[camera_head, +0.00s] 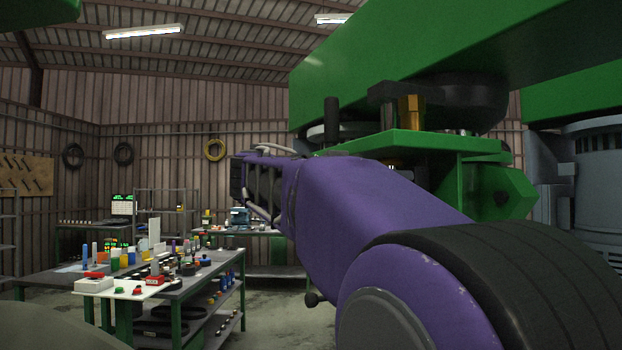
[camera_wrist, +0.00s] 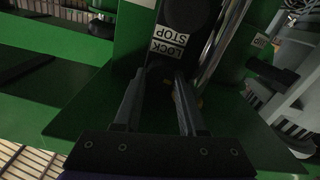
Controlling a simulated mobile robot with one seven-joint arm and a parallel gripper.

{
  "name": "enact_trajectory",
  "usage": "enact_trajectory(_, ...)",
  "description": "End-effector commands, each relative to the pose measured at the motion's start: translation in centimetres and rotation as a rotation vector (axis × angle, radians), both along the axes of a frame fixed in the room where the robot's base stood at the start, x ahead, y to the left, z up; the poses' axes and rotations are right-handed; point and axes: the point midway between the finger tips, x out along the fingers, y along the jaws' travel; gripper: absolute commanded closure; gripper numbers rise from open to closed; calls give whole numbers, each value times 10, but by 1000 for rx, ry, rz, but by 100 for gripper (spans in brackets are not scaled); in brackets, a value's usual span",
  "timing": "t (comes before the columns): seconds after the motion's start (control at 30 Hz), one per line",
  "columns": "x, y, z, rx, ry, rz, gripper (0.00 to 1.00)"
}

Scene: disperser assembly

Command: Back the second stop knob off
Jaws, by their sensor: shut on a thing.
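In the wrist view, my gripper (camera_wrist: 159,78) reaches in toward a green machine frame (camera_wrist: 85,105), its two dark fingers on either side of a dark knob (camera_wrist: 160,70). The jaws are shut on this stop knob. Its outline is hard to make out in the shade. Just beyond the fingertips is a white label (camera_wrist: 168,45) reading LOCK STOP, upside down, on a dark part. In the head view, my purple arm hides the gripper and the knob.
In the head view, a large green machine beam (camera_head: 430,55) hangs over my arm, with a brass hex part (camera_head: 411,112) and a black upright handle (camera_head: 331,110). A bright metal rod (camera_wrist: 222,40) stands close right of the fingers. A cluttered workbench (camera_head: 215,270) is at left.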

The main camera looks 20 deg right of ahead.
Motion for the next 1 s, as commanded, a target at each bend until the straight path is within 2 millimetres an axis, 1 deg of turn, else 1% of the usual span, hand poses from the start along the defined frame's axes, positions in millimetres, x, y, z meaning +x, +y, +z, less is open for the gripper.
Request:
enact_trajectory(0.03,0,0,2,-1,42,1,100)
enact_trajectory(0.7,2,0,3,7,675,2,100)
enact_trajectory(1.0,2,0,2,10,907,1,100)
